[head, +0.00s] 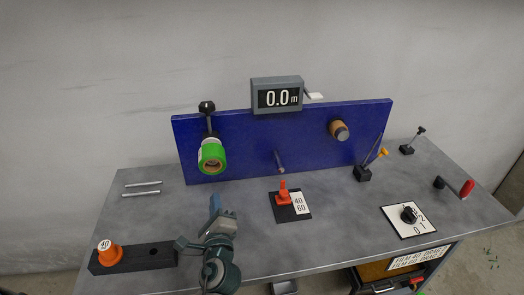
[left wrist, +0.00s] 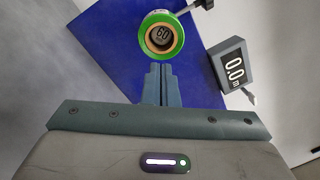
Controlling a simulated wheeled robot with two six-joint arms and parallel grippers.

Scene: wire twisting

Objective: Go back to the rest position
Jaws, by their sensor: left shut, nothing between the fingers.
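My left arm (head: 217,262) comes up from the bottom edge of the head view, over the front left of the grey table (head: 330,240). My left gripper (head: 215,204) is shut and empty, pointing toward the blue panel. In the left wrist view its fingers (left wrist: 157,84) are together with nothing between them. A green spool (head: 212,157) marked 60 hangs on the blue panel (head: 255,150), apart from the fingers; the left wrist view shows it (left wrist: 161,36) just beyond the fingertips. My right gripper is not in view.
A red-orange piece (head: 283,193) sits on a 40/60 plate mid-table. A display (head: 278,96) reads 0.0 m. A dial (head: 409,214), a red-handled crank (head: 467,188) and two rods (head: 141,194) are also there.

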